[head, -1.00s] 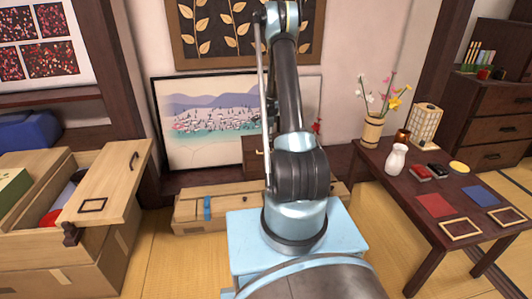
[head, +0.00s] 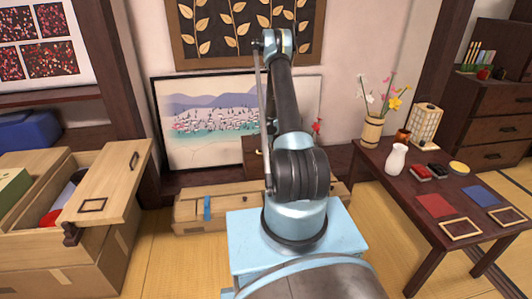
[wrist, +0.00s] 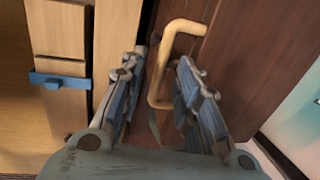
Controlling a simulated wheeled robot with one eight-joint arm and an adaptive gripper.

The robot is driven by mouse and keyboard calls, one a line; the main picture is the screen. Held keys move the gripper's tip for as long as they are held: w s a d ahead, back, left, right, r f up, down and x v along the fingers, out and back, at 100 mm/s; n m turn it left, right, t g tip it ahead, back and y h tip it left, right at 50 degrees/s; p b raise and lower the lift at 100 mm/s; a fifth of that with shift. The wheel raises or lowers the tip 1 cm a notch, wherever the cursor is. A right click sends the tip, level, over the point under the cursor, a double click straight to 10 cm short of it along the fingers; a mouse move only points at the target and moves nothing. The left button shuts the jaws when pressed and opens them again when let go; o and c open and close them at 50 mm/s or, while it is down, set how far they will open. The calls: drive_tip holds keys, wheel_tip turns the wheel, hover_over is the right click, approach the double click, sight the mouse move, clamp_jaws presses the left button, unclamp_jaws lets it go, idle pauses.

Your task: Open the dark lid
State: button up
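The dark lid is a dark brown wooden panel (wrist: 235,60) filling the upper middle of the wrist view. It carries a pale brass, bracket-shaped handle (wrist: 163,62). My gripper (wrist: 160,66) is open, with one finger on each side of the handle's long bar; I cannot tell whether either finger touches it. In the head view the dark panel (head: 250,145) shows low against the wall, partly hidden behind my arm, with a small bit of brass handle (head: 258,152). My gripper is hidden there.
A long, light wooden box (head: 185,212) with a blue latch (head: 206,208) lies before the panel; the latch also shows in the wrist view (wrist: 58,80). A landscape picture (head: 215,120) leans behind. A low table (head: 410,215) stands right, an open wooden crate (head: 105,205) left.

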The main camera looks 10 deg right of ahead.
drive_tip(key=shift+f, duration=0.1)
clamp_jaws()
